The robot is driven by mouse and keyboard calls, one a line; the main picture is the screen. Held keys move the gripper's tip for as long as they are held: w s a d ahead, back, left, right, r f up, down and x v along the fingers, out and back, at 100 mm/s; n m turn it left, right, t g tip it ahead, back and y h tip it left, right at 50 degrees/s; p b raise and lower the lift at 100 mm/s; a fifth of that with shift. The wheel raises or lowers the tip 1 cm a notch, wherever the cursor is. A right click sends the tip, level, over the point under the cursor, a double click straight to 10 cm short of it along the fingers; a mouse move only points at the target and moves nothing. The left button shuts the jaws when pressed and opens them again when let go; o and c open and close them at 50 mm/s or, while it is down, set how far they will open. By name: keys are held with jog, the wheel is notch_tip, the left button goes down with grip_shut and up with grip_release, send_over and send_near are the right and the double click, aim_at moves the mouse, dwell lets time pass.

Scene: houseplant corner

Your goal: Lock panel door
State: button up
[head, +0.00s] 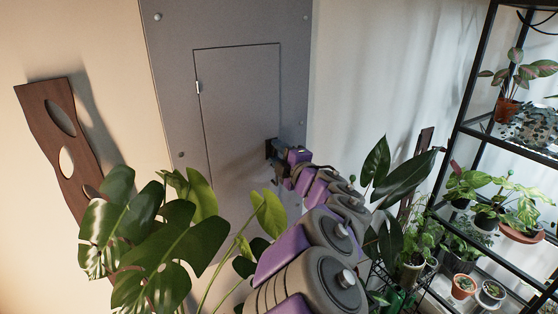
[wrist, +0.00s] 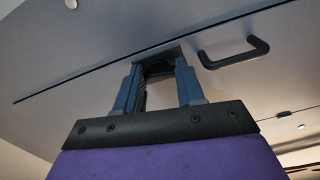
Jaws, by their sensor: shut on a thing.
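The panel door (head: 238,95) is a grey rectangle set in a tall grey panel (head: 175,60). It looks flush with the panel, with a small hinge (head: 198,87) on its left edge. My gripper (head: 273,162) is at the door's lower right, against the panel. In the wrist view my gripper (wrist: 160,88) has its two blue-grey fingers around a dark latch piece (wrist: 158,68) near the door seam, shut on it. The fingers hide much of the latch, so its turn is unclear. A black bar handle (wrist: 238,54) is beside the fingers, apart from them.
A large-leaved plant (head: 175,235) stands in front of the panel at lower left. Another leafy plant (head: 385,170) is close to the right of my arm. A black shelf rack (head: 470,90) with several potted plants fills the right side. A wooden wall piece (head: 48,105) hangs at left.

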jog(key=shift+f+n+b, duration=0.2)
jog(key=shift+n+b, duration=0.25)
jog(key=shift+n, duration=0.45)
jog(key=o, duration=1)
jog(key=shift+a, duration=0.3)
jog(key=shift+o, duration=0.2)
jog(key=shift+s+d, duration=0.1)
jog(key=shift+d, duration=0.05)
